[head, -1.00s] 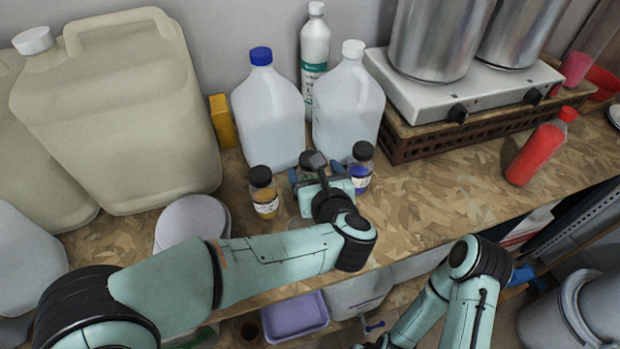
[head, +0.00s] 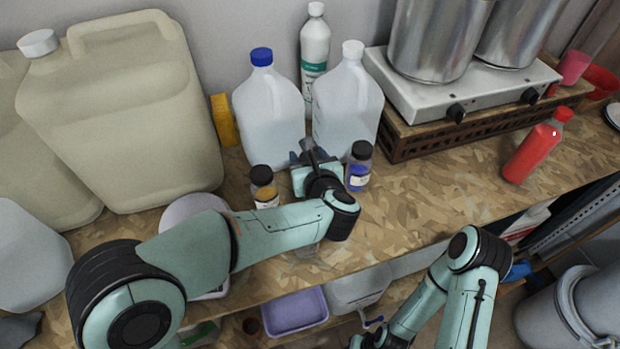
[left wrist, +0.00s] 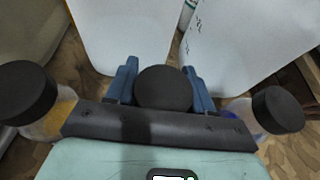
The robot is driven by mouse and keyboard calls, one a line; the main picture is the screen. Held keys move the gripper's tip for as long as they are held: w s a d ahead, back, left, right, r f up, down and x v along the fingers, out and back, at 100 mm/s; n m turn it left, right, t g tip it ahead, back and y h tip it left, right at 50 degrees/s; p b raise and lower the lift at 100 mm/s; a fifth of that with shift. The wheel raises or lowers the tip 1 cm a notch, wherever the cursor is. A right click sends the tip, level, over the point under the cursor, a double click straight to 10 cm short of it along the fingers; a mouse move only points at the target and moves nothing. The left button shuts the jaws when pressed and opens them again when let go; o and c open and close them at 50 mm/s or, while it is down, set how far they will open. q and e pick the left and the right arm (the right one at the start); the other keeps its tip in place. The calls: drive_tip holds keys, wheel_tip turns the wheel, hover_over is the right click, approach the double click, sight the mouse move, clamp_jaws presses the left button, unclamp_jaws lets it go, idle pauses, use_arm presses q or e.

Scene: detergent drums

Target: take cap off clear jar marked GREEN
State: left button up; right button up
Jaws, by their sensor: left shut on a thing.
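A round black cap (left wrist: 163,88) sits between the blue fingers of my left gripper, which is shut on it in the left wrist view. In the head view this gripper (head: 308,156) is between two small jars, in front of the white jugs. The jar under the held cap is hidden by the gripper, and no GREEN marking is readable. I cannot tell whether the cap is still on a jar. A black-capped jar with yellow-brown contents (head: 263,185) stands at left, and one with blue contents (head: 358,168) at right. My right gripper is out of view.
Two translucent jugs, one with a blue cap (head: 268,110) and one with a white cap (head: 347,105), stand close behind the gripper. A beige canister (head: 130,115) is at left. A red bottle (head: 533,150) stands at right. The board (head: 430,205) is clear at front right.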

use_arm(q)
drive_tip(key=shift+f, duration=0.15)
wheel_tip(320, 180, up, 20)
drive_tip(key=shift+r+p, duration=0.1)
drive_tip(key=shift+p, duration=1.15)
clamp_jaws()
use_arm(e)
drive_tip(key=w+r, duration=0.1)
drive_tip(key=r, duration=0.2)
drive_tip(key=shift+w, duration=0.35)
use_arm(q)
drive_tip(key=o, duration=0.8)
unclamp_jaws()
drive_tip(key=shift+c, duration=0.2)
clamp_jaws()
